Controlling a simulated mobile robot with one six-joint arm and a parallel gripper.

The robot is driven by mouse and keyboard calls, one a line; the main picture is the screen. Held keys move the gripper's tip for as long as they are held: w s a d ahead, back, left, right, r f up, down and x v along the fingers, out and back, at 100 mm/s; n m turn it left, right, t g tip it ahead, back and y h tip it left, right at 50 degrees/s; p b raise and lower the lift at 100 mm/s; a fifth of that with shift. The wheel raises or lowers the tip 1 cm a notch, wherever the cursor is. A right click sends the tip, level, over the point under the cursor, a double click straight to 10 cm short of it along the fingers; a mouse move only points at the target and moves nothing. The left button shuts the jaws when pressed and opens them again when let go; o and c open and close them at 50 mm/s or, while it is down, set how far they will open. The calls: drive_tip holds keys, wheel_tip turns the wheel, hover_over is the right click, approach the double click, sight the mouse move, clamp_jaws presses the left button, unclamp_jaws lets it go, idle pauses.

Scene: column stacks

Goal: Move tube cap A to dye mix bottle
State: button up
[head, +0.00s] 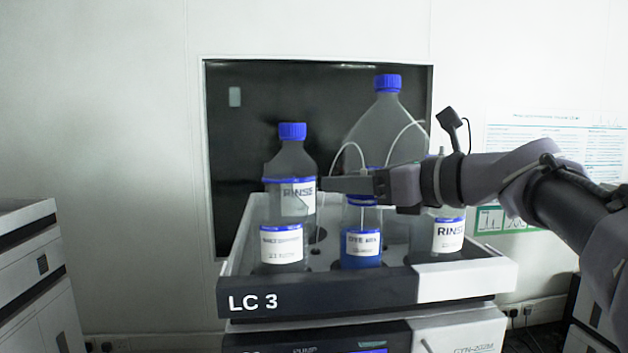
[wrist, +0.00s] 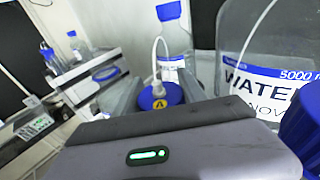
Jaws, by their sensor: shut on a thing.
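Tube cap A (wrist: 160,96) is a blue cap with a yellow A and a white tube rising from it, seen just beyond my gripper in the wrist view. My gripper (head: 345,184) is shut on it, and its jaws largely hide it in the head view. The dye mix bottle (head: 361,244) holds blue liquid and stands upright at the tray's front middle, directly below my gripper. A thin pale line shows at its neck. I cannot tell whether the cap touches the bottle's mouth.
The bottles stand in the LC 3 tray (head: 340,290). A rinse bottle with a blue cap (head: 292,131) and a large water bottle (wrist: 262,80) stand behind. A clear bottle (head: 281,246) is at front left, another rinse bottle (head: 448,236) at right. Room is tight between them.

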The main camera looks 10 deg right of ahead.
drive_tip(key=o, duration=1.4)
drive_tip(key=b+v, duration=0.2)
drive_tip(key=v, duration=1.5)
drive_tip(key=shift+s+d, duration=0.15)
drive_tip(key=shift+s, duration=0.05)
